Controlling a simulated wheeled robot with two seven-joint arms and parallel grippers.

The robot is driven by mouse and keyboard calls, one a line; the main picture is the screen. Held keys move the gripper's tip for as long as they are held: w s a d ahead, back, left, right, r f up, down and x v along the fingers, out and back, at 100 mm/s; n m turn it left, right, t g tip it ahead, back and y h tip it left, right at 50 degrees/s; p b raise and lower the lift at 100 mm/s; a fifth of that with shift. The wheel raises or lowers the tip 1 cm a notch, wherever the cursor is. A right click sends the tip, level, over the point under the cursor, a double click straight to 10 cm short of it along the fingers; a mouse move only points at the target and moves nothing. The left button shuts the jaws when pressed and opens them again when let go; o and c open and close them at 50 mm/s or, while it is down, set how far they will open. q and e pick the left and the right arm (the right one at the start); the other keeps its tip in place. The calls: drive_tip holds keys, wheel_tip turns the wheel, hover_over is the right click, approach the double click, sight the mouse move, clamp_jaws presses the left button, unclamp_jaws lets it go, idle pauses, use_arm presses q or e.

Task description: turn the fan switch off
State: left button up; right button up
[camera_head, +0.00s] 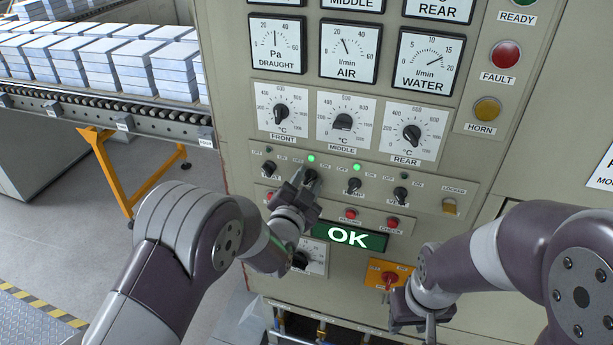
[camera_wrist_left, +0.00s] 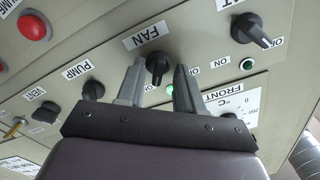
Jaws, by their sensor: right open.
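The fan switch, a dark rotary knob (camera_wrist_left: 157,66) under a FAN label, sits on the beige panel; it shows partly behind the gripper in the head view (camera_head: 311,175). The lamp beside it (camera_wrist_left: 170,89) is lit green. My left gripper (camera_wrist_left: 159,70) has one finger on each side of the knob, with a small visible gap on both sides; in the head view it reaches the switch row (camera_head: 299,181). My right gripper (camera_head: 411,318) is open and empty, low in front of the panel; its fingers are partly hidden.
The heat knob (camera_head: 270,169), pump knob (camera_head: 354,185) and vent knob (camera_head: 400,194) stand in the same row. Red buttons (camera_head: 351,214) and a green OK display (camera_head: 347,236) are below. An orange plate with a red switch (camera_head: 389,275) is close to my right gripper.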

use_arm(q)
drive_tip(key=shift+s+d, duration=0.1)
drive_tip(key=shift+d, duration=0.2)
drive_tip(key=shift+a, duration=0.1)
clamp_jaws()
drive_tip(key=shift+f+n+b, duration=0.2)
drive_tip(key=shift+n+b, duration=0.5)
drive_tip(key=shift+b, duration=0.45)
drive_tip(key=n+b, duration=0.3)
drive_tip(key=b, duration=0.1)
drive_tip(key=n+b, duration=0.3)
drive_tip(key=b, duration=0.1)
drive_tip(key=n+b, duration=0.3)
drive_tip(key=shift+a+f+n+b, duration=0.15)
drive_tip(key=shift+a+n+b, duration=0.15)
drive_tip(key=shift+b, duration=0.1)
drive_tip(key=shift+n+b, duration=1.1)
drive_tip(key=shift+b, duration=0.15)
drive_tip(key=shift+r+n+b, duration=0.2)
drive_tip(key=shift+n+b, duration=0.15)
drive_tip(key=shift+n, duration=0.05)
